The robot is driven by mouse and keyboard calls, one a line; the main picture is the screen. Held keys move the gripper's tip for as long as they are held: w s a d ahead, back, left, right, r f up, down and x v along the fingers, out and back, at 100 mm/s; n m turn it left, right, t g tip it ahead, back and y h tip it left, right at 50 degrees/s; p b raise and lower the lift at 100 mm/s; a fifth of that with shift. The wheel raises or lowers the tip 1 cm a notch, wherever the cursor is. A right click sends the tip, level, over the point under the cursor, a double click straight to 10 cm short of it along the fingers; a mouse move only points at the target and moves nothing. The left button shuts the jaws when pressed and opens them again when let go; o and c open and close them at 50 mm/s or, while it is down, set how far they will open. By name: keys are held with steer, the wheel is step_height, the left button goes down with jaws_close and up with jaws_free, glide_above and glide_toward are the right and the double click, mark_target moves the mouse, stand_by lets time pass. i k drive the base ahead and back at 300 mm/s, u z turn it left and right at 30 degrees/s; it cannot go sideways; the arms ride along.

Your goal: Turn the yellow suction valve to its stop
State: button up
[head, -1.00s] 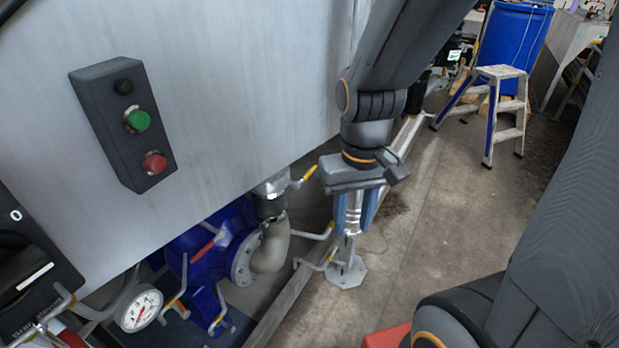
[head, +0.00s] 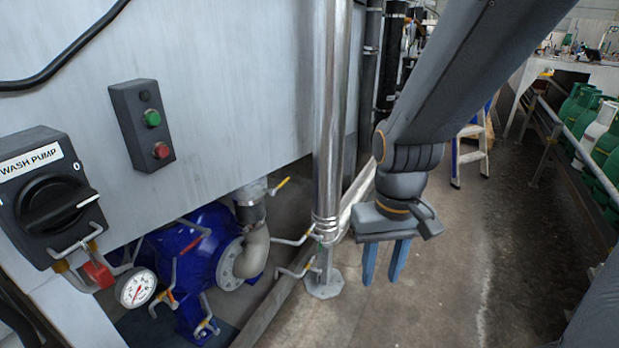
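The yellow suction valve handle (head: 282,183) is a short lever pointing up and to the right. It sits by the grey fitting (head: 250,207) above the bent grey pipe of the blue pump (head: 200,250), under the metal cabinet. My gripper (head: 384,272) hangs to the right of the valve, past the steel post, with its two blue fingers pointing down. The fingers are apart with floor visible between them, and nothing is held. The gripper is clear of the handle.
A vertical steel post (head: 328,120) stands between the valve and my gripper. A wash pump switch (head: 50,200), button box (head: 142,125) and gauge (head: 136,288) are at left. A step ladder (head: 470,150) and green cylinders (head: 600,140) stand behind. Floor at right is clear.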

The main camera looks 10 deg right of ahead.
mark_target(272, 192)
steer(key=z, duration=0.55)
steer(key=i, duration=0.85)
steer(key=u, duration=1.2)
